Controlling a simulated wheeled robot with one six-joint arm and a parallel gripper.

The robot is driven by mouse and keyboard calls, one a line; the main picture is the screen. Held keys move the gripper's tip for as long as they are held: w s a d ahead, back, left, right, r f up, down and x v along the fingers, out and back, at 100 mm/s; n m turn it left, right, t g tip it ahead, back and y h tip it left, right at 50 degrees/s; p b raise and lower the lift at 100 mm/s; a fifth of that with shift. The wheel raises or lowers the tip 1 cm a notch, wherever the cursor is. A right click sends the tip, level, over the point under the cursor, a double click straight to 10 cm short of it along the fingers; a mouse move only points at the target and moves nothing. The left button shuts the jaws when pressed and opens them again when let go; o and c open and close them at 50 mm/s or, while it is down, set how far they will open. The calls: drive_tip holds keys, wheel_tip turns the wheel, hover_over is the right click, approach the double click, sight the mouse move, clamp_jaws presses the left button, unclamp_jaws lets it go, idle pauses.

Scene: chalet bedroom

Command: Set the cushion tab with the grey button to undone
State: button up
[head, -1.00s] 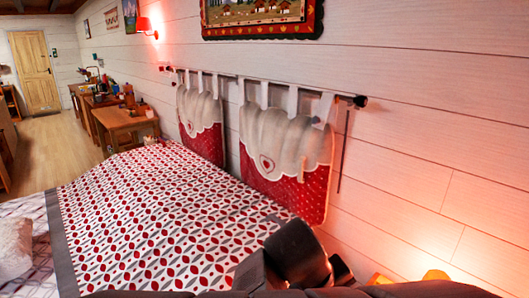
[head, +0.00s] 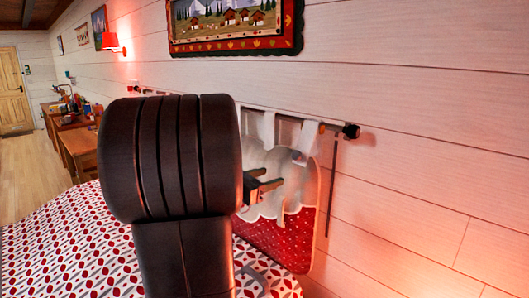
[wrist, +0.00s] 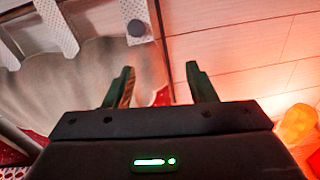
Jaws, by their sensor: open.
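The right-hand cushion (head: 275,235), white scalloped above and red below, hangs by white tabs from a rod on the wall. In the wrist view, a dotted white tab (wrist: 151,65) at its right side bears a round dark grey button (wrist: 137,28). I cannot tell whether it is fastened. In the head view this tab (head: 304,143) hangs near the rod's right end. My gripper (wrist: 160,66) is open and empty, its fingertips below and right of the button in the picture. In the head view my gripper (head: 272,180) is in front of the cushion, partly hidden by my arm.
The rod (head: 325,127) ends in a black knob (head: 351,131); a thin dark stick (head: 332,190) hangs beside the cushion. The bed (head: 65,250) with a patterned cover lies below. A framed picture (head: 235,25) hangs above. The wall at right is clear. An orange glowing lamp (wrist: 297,122) is at right.

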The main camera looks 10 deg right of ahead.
sight(295, 155)
drive_tip(key=shift+n+t, duration=0.6)
drive_tip(key=shift+n, duration=0.3)
drive_tip(key=w+p+x, duration=0.1)
drive_tip(key=x, duration=0.3)
drive_tip(key=a+r+p+x, duration=0.1)
drive_tip(key=x, duration=0.4)
drive_tip(key=w+p+x, duration=0.1)
drive_tip(key=x, duration=0.4)
drive_tip(key=shift+w+a+r, duration=0.1)
drive_tip(key=shift+w+r, duration=0.1)
drive_tip(key=shift+w, duration=0.35)
clamp_jaws()
